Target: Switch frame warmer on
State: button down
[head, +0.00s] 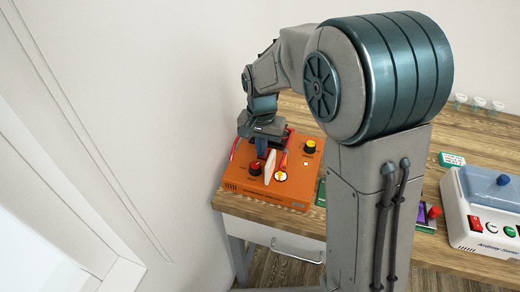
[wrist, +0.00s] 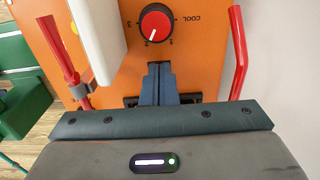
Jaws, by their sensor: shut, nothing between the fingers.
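The frame warmer appears to be the orange box (head: 262,192) on the left end of the wooden table in the head view. The fingers' height above the box is unclear.
Red bent rods (wrist: 239,50) flank my gripper in the wrist view. A wall (head: 150,90) lies close left of the box. A white device with a blue lid (head: 490,190) stands at the right. Small clear cups (head: 478,103) stand at the back. My arm hides the table's middle.

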notch_tip(320, 180, up, 6)
jog(key=p, duration=0.4)
jog(key=shift+r, duration=0.2)
jog(key=shift+s, duration=0.1)
dwell(0.3)
jog(key=s+d+r+n+t, duration=0.1)
jog(key=s+d+r+n, duration=0.1)
jog(key=s+d, duration=0.4)
jog(key=s+d+r+n+t, duration=0.2)
jog(key=s+d+r, duration=0.2)
jog(key=s, duration=0.9)
jog(key=d, duration=0.2)
jog(key=shift+s+d, duration=0.3)
jog(key=shift+d, duration=0.1)
